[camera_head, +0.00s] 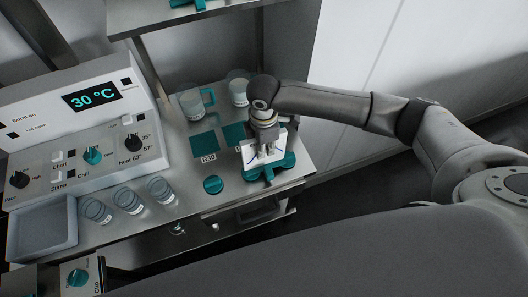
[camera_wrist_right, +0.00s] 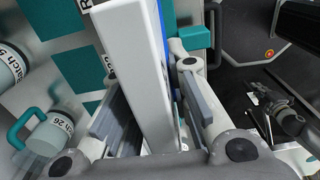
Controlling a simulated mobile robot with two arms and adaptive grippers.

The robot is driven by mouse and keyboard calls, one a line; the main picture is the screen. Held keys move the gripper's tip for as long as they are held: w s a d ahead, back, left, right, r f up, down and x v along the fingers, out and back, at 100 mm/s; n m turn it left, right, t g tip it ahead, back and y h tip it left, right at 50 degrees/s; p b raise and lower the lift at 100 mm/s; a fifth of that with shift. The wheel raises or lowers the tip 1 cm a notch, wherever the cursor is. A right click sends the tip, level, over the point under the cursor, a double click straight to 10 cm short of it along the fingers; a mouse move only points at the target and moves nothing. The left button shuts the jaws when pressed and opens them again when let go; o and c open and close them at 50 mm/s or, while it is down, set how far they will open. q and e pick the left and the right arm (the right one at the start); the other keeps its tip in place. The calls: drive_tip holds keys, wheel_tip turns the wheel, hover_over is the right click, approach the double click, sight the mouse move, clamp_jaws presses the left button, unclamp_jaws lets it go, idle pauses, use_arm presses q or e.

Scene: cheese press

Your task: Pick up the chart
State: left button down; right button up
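The chart (camera_head: 248,157) appears to be the white upright slab in a teal stand (camera_head: 284,165) near the front right corner of the steel table. In the right wrist view the chart (camera_wrist_right: 135,50) is a tall white slab with a blue strip along one side. My right gripper (camera_head: 268,150) is above the stand and points down. Its fingers (camera_wrist_right: 155,120) are on either side of the slab, open, with a narrow gap showing on the right. The face of the chart is mostly hidden. My left gripper is not in view.
A control panel (camera_head: 92,97) with a 30 °C display stands at the left. Two mugs (camera_head: 192,104) stand behind. A shelf (camera_head: 180,14) overhangs the back.

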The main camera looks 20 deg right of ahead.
clamp_jaws()
drive_tip(key=shift+r, duration=0.1)
wheel_tip(320, 180, up, 4)
drive_tip(key=shift+s+a+b, duration=0.1)
drive_tip(key=shift+s+b, duration=0.05)
drive_tip(key=shift+b, duration=0.75)
drive_tip(key=s+a+r, duration=0.3)
drive_tip(key=s+r, duration=0.6)
drive_tip(key=s, duration=0.4)
drive_tip(key=w+d+r+m, duration=0.1)
drive_tip(key=d+m, duration=0.3)
drive_tip(key=m, duration=0.5)
drive_tip(key=w+d+r+m, duration=0.1)
drive_tip(key=w+d+m, duration=0.3)
drive_tip(key=m, duration=0.5)
drive_tip(key=shift+d+r+b, duration=0.25)
drive_tip(key=shift+b, duration=0.2)
